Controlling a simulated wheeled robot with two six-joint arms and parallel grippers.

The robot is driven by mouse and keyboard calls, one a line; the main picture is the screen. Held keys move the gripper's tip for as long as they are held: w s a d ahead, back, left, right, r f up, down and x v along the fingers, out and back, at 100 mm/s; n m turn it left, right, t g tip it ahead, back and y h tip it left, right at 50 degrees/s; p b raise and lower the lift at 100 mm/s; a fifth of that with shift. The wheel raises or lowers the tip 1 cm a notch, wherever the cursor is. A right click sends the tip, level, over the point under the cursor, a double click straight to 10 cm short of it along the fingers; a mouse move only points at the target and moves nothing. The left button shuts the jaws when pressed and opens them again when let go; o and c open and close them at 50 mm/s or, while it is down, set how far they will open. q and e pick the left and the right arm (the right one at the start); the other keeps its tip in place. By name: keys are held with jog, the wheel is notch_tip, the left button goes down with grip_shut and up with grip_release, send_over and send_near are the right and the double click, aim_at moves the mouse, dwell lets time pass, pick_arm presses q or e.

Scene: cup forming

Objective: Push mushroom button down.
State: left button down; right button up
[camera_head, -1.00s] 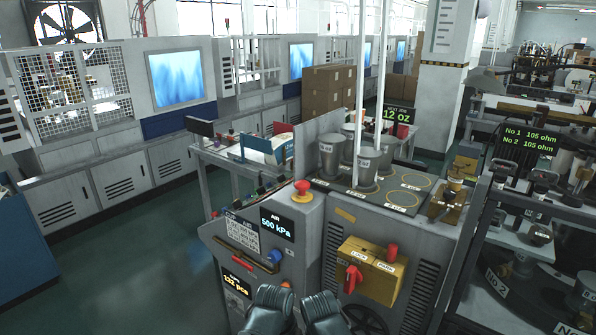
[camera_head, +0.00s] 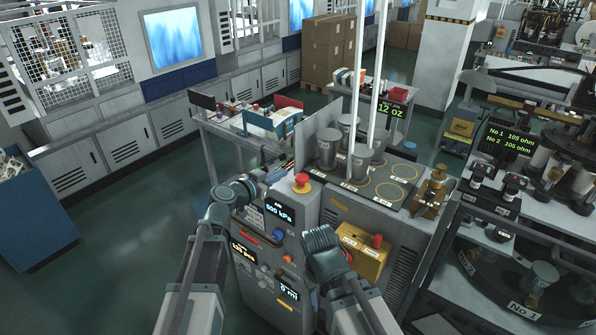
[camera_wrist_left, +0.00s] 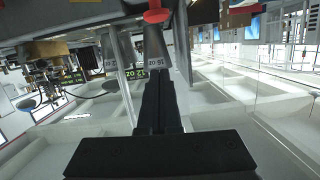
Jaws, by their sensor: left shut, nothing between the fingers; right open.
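The mushroom button (camera_head: 302,180) has a red cap on a yellow collar, on the top corner of the grey machine panel. It also shows upside down at the top edge of the left wrist view (camera_wrist_left: 157,15), partly cut off. My left gripper (camera_head: 276,174) is just left of the button in the head view, its small fingertips hard to make out. Its dark fingers (camera_wrist_left: 160,85) are shut and empty in the left wrist view. I see no contact with the button. My right gripper (camera_head: 322,250) is open, low in front of the panel, its fingers mostly hidden by the wrist.
Grey metal cups (camera_head: 327,148) stand behind the button, beside two tall white rods (camera_head: 375,90). A yellow box (camera_head: 360,248) with red knobs is on the machine's front right. A blue knob (camera_head: 278,235) and displays are on the panel below the button.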

pick_arm(q)
jog(key=b, duration=0.3)
send_over(299, 180)
notch_tip(299, 180, down, 2)
jog(key=f, duration=0.1)
jog(key=shift+s+f+b, duration=0.25)
jog(key=shift+f+b, duration=0.75)
jog(key=shift+a+f+b, duration=0.15)
jog(key=shift+f+b, duration=0.55)
jog(key=shift+f, duration=0.05)
notch_tip(299, 180, down, 2)
jog(key=shift+s+f+b, duration=0.1)
jog(key=shift+f+b, duration=0.05)
jog(key=shift+b, duration=1.1)
jog(key=shift+s, duration=0.25)
jog(key=shift+r, duration=0.3)
